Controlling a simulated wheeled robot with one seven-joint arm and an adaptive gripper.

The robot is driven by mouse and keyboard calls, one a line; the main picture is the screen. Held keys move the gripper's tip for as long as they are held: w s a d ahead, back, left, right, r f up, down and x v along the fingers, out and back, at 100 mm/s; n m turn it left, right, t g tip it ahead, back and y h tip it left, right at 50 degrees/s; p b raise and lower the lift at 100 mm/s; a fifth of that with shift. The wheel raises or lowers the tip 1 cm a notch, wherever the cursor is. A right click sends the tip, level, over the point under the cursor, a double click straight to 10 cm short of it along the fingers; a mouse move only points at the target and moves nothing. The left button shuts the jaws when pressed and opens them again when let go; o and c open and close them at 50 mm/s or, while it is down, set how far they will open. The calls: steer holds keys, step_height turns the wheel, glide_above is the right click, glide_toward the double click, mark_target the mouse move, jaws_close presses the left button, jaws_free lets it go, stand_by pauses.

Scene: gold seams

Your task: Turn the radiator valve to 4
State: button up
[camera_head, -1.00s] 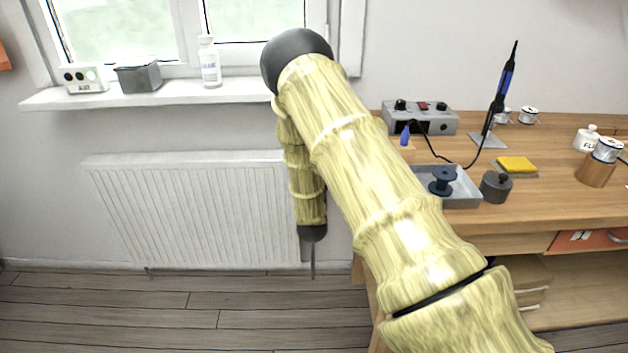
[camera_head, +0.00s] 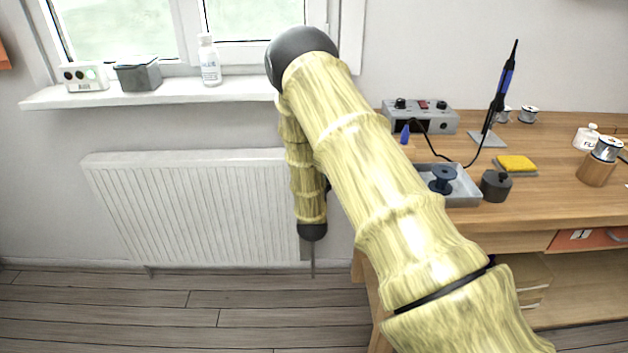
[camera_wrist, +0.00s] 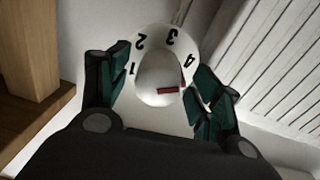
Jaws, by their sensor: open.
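The radiator valve (camera_wrist: 150,112) shows in the wrist view as a white knob in front of a pale dial plate with the numbers 1 to 4. A red mark on the knob points to the right, a little below the 4. My gripper (camera_wrist: 163,84) is open, with one dark green finger on each side of the knob. I cannot tell whether either finger touches it. The right finger is very close to the red mark. In the head view my arm hides the valve, and the fingers cannot be made out.
The white radiator (camera_head: 190,210) stands left of my arm under the windowsill (camera_head: 150,96), and its ribs show in the wrist view. The wooden workbench (camera_head: 560,205), with soldering tools and a tray (camera_head: 462,190), is close on the right. A wooden leg (camera_wrist: 32,50) stands left of the gripper.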

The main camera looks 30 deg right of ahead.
steer(key=v, duration=1.2)
stand_by(0.4)
steer(key=s+a+f+n+g+y, duration=0.2)
steer(key=s+a+f+g+y, duration=0.4)
steer(key=s+f, duration=0.6)
steer(key=s+a+f+n+g+y, duration=0.2)
steer(key=s+a+f+g, duration=0.2)
steer(key=s+a+f, duration=0.7)
steer(key=s+a+f+n+g+y, duration=0.1)
steer(key=s+a+f+g, duration=0.15)
steer(key=s, duration=0.75)
steer(key=s+a+f+n+g+y, duration=0.1)
steer(key=s+a+f+g, duration=0.15)
steer(key=s, duration=0.65)
step_height(320, 180, up, 20)
steer(key=d+p, duration=0.1)
steer(key=p, duration=1.8)
steer(key=shift+f, duration=0.25)
steer(key=shift+w, duration=0.15)
